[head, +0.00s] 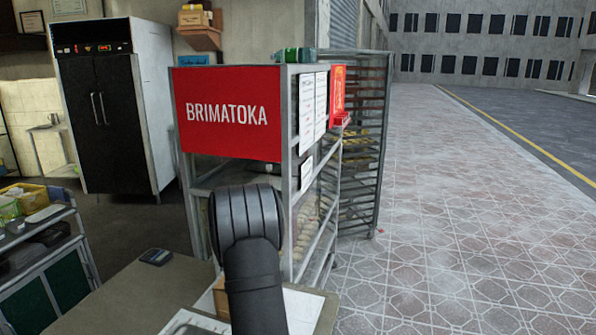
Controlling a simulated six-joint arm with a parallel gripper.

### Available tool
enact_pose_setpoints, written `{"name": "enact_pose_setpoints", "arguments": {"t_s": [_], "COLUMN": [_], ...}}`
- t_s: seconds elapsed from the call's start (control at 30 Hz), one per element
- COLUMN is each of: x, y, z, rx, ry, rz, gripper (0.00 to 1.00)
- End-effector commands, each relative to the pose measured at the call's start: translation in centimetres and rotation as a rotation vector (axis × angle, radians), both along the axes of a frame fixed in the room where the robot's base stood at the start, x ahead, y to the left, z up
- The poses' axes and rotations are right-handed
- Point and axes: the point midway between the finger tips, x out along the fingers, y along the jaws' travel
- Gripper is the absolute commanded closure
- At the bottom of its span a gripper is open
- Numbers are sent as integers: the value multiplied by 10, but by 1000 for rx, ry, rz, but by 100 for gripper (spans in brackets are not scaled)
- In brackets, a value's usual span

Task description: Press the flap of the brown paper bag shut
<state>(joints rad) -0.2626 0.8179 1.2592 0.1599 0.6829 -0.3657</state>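My dark arm (254,275) rises at the bottom centre of the head view. My gripper does not show, so its opening and anything in it are hidden. A small brown thing (220,298) shows just left of my arm, low on the counter, mostly covered by the arm. I cannot tell whether it is the brown paper bag, and no flap can be made out.
The counter (120,300) has a dark small device (155,257) and a metal tray (195,323) on it. A rack with a red BRIMATOKA sign (228,113) stands behind. A cart (45,262) is at left; open paving lies right.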

Motion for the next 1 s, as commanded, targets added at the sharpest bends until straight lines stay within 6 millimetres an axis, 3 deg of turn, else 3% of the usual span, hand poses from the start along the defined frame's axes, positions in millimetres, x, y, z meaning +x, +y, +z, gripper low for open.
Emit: {"name": "enact_pose_setpoints", "arguments": {"t_s": [1.0], "x": [0], "y": [0], "z": [-10], "rx": [0], "ry": [0], "rz": [0], "gripper": [100]}}
